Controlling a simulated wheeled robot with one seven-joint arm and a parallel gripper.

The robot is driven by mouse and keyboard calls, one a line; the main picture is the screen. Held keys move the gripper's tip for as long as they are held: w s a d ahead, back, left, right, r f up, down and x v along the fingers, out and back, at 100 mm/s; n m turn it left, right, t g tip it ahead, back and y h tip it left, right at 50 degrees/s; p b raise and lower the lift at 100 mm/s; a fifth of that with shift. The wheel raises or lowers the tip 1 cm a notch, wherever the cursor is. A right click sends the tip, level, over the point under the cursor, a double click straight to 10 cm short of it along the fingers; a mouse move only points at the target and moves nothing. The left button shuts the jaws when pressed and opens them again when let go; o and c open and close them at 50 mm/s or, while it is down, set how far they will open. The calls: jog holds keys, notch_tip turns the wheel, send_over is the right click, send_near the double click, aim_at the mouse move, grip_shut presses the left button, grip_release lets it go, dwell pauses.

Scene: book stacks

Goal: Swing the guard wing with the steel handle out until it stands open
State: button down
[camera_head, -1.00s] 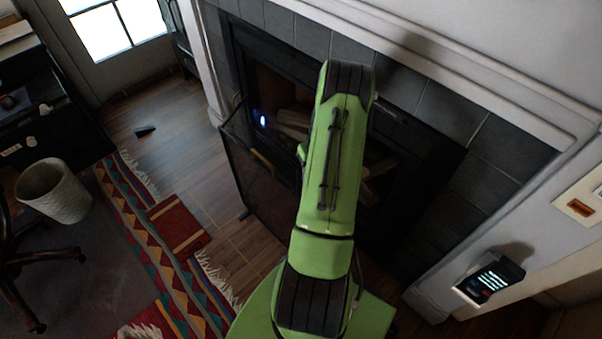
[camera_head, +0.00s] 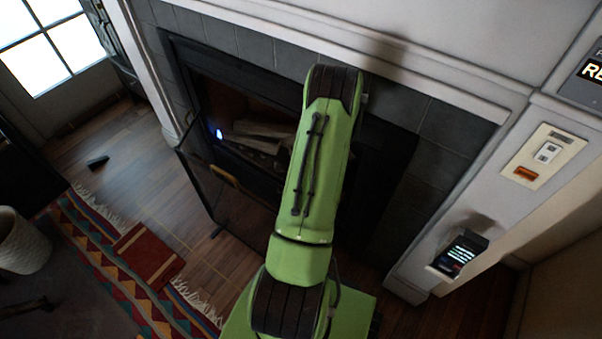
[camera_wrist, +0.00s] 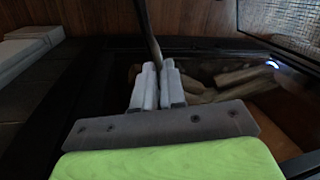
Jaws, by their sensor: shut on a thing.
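In the wrist view my gripper (camera_wrist: 158,88) is shut, its pale fingers closed on a slim dark-grey bar, which looks like the steel handle (camera_wrist: 145,30). The bar runs up and away from the fingertips. The guard wing that carries this handle is hard to make out in the dark wrist view, and in the head view my green arm hides it and my gripper. The other guard wing (camera_head: 200,187), a dark mesh panel with a brass-coloured handle (camera_head: 224,175), stands out from the left side of the fireplace.
The fireplace opening holds logs (camera_head: 262,130) and a small blue light (camera_head: 218,134). A pale surround frames it. A wall device with a lit screen (camera_head: 460,254) is at the right.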

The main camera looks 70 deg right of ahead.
jog(key=s+a+m+h, duration=0.1)
jog(key=s+a+m, duration=0.2)
jog(key=s+m, duration=0.5)
jog(key=shift+s+a+b, duration=0.2)
jog(key=shift+s+b, duration=0.05)
jog(key=shift+b, duration=0.2)
jog(key=c, duration=1.2)
grip_release()
jog(key=p+v, duration=0.5)
jog(key=v, duration=1)
jog(key=shift+w+a+r, duration=0.25)
jog(key=shift+a+r, duration=0.05)
jog(key=shift+r, duration=0.1)
